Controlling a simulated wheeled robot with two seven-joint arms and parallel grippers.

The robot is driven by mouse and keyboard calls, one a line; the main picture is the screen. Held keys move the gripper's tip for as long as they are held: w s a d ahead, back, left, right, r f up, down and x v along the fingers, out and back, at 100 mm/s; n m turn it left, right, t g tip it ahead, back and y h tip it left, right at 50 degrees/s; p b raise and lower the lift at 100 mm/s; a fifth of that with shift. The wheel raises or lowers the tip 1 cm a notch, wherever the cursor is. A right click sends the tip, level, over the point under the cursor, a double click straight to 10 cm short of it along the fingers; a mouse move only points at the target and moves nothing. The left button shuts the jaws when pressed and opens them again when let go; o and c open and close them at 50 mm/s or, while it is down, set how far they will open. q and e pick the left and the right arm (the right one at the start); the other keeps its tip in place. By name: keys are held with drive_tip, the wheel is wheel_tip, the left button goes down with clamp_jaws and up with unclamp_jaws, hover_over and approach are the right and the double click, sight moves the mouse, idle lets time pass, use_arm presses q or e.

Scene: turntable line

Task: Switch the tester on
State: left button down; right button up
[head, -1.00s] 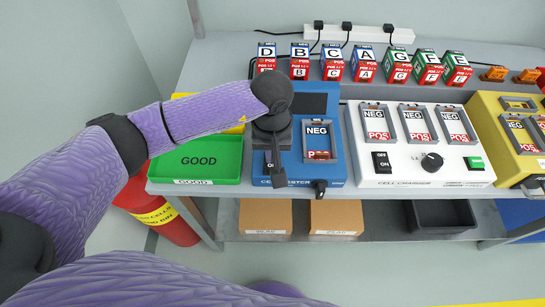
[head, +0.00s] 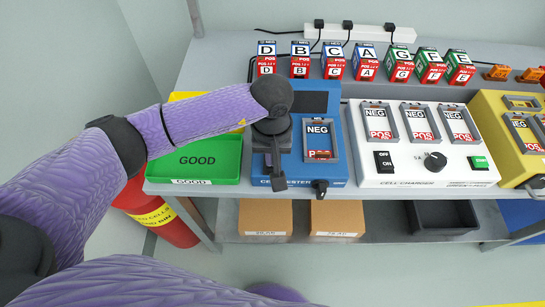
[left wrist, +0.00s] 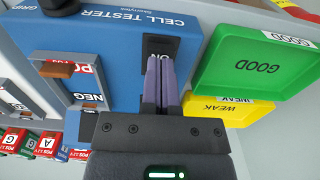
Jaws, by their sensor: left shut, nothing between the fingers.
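The blue cell tester (head: 335,172) stands on the bench, with an empty-looking cell bay marked NEG on its top. Its black rocker switch (left wrist: 158,46), with an ON label, shows in the left wrist view. In the head view my gripper mostly hides the switch. My left gripper (head: 277,182) is shut and empty, pointing down over the tester's left side. In the left wrist view its closed fingertips (left wrist: 161,60) are at the ON end of the switch. I cannot tell whether they touch or press it. My right gripper is not in view.
A green GOOD tray (head: 234,160) sits left of the tester, with a yellow WEAK tray (left wrist: 228,110) beside it. A white cell charger (head: 400,182) stands close on the right. Several lettered cells (head: 334,62) line the back. A black knob (head: 320,187) projects from the tester's front.

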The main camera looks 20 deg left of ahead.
use_arm(q)
drive_tip(key=shift+f+b, duration=0.4)
drive_tip(key=shift+f, duration=0.05)
wheel_tip(320, 180, up, 7)
drive_tip(key=p, duration=0.4)
drive_tip(key=shift+r+p, duration=0.1)
drive_tip(key=shift+p, duration=0.2)
